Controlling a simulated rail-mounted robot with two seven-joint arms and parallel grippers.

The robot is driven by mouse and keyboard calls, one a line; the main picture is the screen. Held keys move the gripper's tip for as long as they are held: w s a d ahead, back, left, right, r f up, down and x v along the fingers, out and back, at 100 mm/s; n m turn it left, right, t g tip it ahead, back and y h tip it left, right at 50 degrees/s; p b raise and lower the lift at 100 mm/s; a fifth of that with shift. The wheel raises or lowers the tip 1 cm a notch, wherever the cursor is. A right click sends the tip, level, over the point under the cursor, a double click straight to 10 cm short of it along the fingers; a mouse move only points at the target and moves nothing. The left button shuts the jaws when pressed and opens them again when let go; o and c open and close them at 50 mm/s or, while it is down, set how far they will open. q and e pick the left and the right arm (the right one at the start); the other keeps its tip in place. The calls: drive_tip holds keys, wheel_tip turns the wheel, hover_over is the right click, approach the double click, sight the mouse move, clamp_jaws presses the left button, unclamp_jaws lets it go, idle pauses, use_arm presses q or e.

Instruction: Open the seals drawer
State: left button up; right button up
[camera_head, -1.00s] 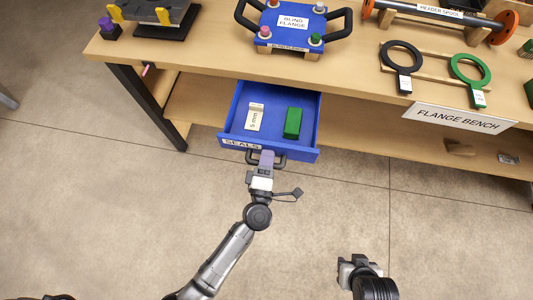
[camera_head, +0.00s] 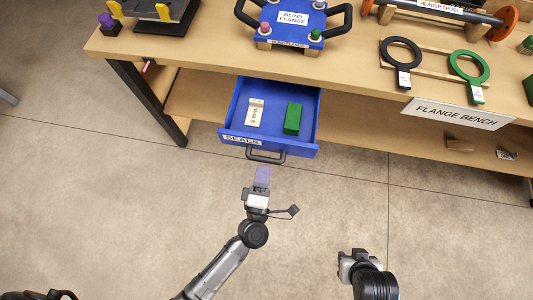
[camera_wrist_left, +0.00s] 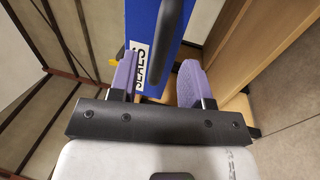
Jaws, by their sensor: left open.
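The blue seals drawer (camera_head: 226,134) is pulled out from under the bench, with its SEALS label and dark handle (camera_head: 265,156) on the front. Inside it lie a beige block marked 5 mm (camera_head: 255,113) and a green block (camera_head: 292,118). My left gripper (camera_head: 262,178) is just in front of the handle, apart from it, open and empty. In the left wrist view the purple fingers (camera_wrist_left: 156,82) are spread, with the drawer front (camera_wrist_left: 143,30) and handle (camera_wrist_left: 170,35) beyond them. My right gripper (camera_head: 352,262) is low in the head view; its fingers are not clear.
The flange bench (camera_head: 200,55) carries a blue blind flange plate (camera_head: 290,30), a black ring (camera_head: 402,52), a green ring (camera_head: 469,68) and a header spool (camera_head: 440,8). Its lower shelf holds small pieces at the right. The floor in front is clear.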

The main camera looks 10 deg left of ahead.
use_arm(q)
drive_tip(key=s+f, duration=0.1)
drive_tip(key=s, duration=0.6)
drive_tip(key=shift+s+d+f+p, duration=0.15)
drive_tip(key=shift+s+f+p, duration=0.1)
drive_tip(key=shift+s+p, duration=0.15)
drive_tip(key=shift+w, duration=0.1)
